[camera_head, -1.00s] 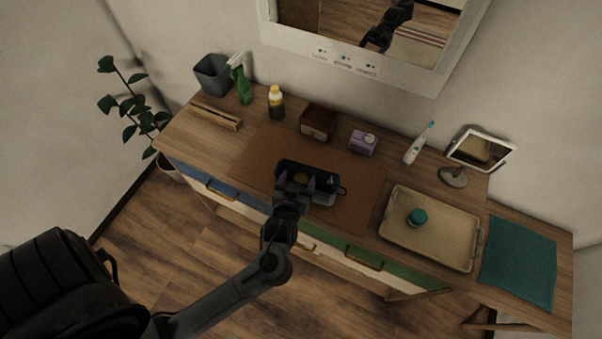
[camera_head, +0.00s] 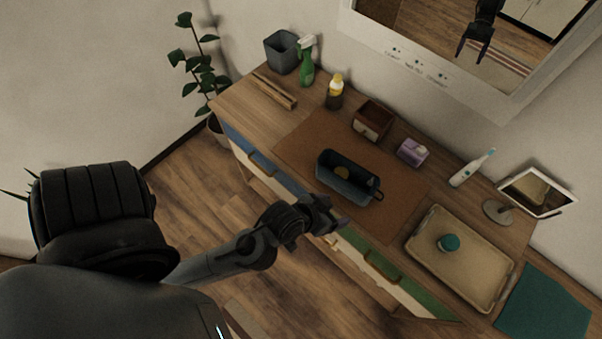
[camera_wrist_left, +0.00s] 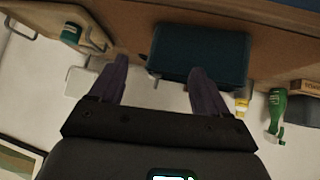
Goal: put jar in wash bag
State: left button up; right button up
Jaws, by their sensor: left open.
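The wash bag (camera_head: 372,195) is a dark blue, open-topped bag on the brown mat, with a loop at its right end. A small jar with a teal lid (camera_head: 449,243) stands on the tray. My left gripper (camera_head: 335,214) is open and empty in front of the bag, apart from it, near the dresser's front edge. In the left wrist view the bag (camera_wrist_left: 200,52) shows beyond the spread fingers (camera_wrist_left: 160,82). My right gripper is out of view.
The beige tray (camera_head: 479,293) lies right of the brown mat (camera_head: 295,150), with a teal cloth (camera_head: 545,305) beyond. A wooden box (camera_head: 372,121), purple box (camera_head: 412,152), bottles, toothbrush and small mirror stand along the back. The mat's right part is clear.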

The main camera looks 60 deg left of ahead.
pick_arm(q)
jog(key=s+a+m+g, duration=0.2)
jog(key=s+g, duration=0.3)
jog(key=s, duration=0.3)
jog(key=shift+s+f+m, duration=0.3)
jog(key=shift+s+m, duration=0.05)
jog(key=shift+m, duration=0.35)
notch_tip(320, 180, up, 12)
jog(key=p, duration=1.2)
notch_tip(320, 180, down, 49)
jog(key=b, duration=4.8)
jog(key=shift+b, duration=0.4)
jog(key=shift+r, duration=0.15)
